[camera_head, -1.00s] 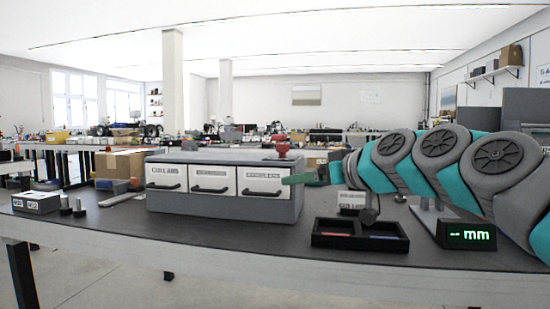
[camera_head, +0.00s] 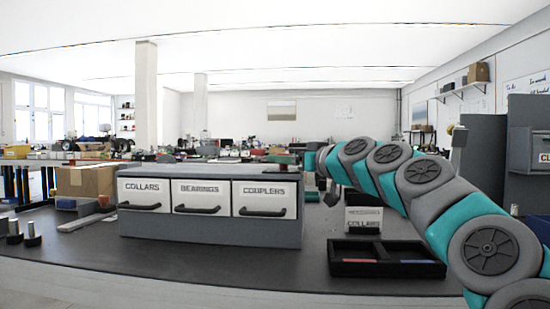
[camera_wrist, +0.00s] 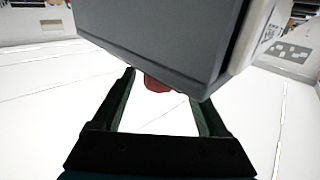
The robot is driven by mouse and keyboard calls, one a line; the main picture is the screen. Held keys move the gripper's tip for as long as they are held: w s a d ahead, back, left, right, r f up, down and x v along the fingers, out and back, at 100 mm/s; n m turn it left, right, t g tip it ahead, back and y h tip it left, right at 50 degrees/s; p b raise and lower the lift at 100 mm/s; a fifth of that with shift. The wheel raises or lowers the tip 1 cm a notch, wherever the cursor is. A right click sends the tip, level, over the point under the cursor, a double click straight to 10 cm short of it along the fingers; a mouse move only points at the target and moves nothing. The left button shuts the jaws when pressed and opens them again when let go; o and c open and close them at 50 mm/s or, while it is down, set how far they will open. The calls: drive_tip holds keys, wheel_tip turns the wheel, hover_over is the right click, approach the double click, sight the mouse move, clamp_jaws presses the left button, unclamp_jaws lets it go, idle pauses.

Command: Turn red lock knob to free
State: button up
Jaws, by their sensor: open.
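A grey cabinet (camera_head: 210,236) with three white drawers labelled COLLARS, BEARINGS and COUPLERS stands on the dark bench. All three drawers look shut. My gripper (camera_head: 287,158) is at the cabinet's top right edge in the head view. The wrist view shows my gripper (camera_wrist: 163,88) open, with its two dark fingers apart. The red lock knob (camera_wrist: 157,84) shows between the fingertips, partly hidden behind the cabinet's grey edge. I cannot tell whether the fingers touch it. In the head view I cannot make out the knob, and its turn angle is not readable.
A black two-part tray (camera_head: 386,270) holds a red and a blue strip, right of the cabinet. A white labelled box (camera_head: 363,220) stands behind it. Dark cylindrical pieces (camera_head: 32,234) stand at the far left. The bench in front of the cabinet is clear.

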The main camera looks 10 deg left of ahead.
drive_tip(key=shift+x, duration=2.35)
clamp_jaws()
